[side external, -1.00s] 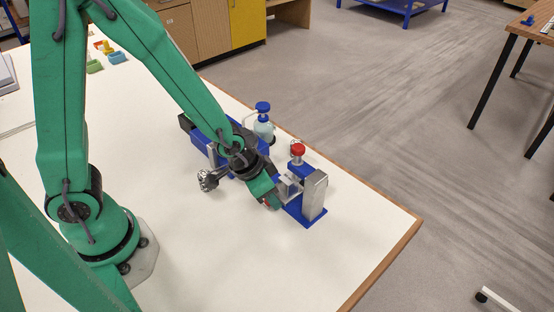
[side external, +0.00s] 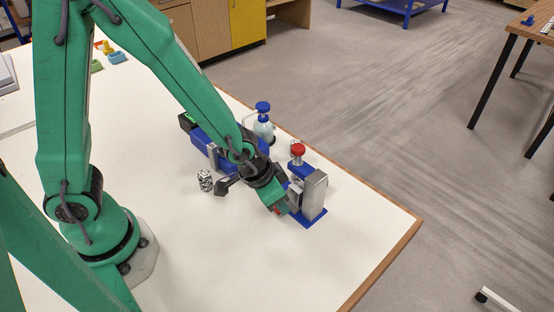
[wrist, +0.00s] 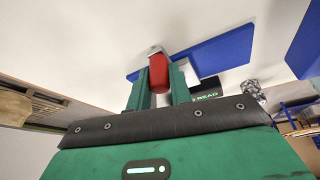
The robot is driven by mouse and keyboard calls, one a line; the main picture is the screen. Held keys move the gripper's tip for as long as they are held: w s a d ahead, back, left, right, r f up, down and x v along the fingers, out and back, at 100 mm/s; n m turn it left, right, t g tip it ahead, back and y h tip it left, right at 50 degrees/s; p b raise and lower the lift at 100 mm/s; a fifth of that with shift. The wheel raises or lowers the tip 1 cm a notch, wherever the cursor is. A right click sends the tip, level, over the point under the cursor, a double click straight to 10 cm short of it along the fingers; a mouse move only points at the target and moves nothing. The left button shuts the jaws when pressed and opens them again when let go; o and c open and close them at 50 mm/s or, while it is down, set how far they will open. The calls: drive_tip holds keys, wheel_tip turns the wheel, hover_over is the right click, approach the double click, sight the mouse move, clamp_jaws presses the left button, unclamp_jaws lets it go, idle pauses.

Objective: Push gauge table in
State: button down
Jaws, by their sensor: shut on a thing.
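The gauge stands on the white table as a blue base (side external: 312,219) with an upright silver block (side external: 315,192) at its right end. A red knob (side external: 298,149) tops its blue post. My gripper (side external: 281,208) is low beside the gauge's near left side. In the wrist view my gripper (wrist: 158,82) is shut on a red handle (wrist: 158,70), with a finger on each side. The handle's far end meets a small pale metal part, and the blue base (wrist: 220,50) shows behind it. The sliding table itself is mostly hidden by my gripper in the side view.
A long blue unit (side external: 205,142) lies behind my wrist. A blue-capped bottle (side external: 263,125) stands beyond it. A speckled black-and-white object (side external: 205,181) sits to the left. The white tabletop (side external: 235,255) is clear in front; its wooden edge (side external: 385,256) is at right.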

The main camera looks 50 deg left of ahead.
drive_tip(key=shift+d, duration=0.3)
drive_tip(key=c, duration=1.3)
unclamp_jaws()
drive_tip(key=shift+a+r, duration=0.1)
drive_tip(key=shift+r, duration=0.05)
drive_tip(key=shift+v, duration=3.75)
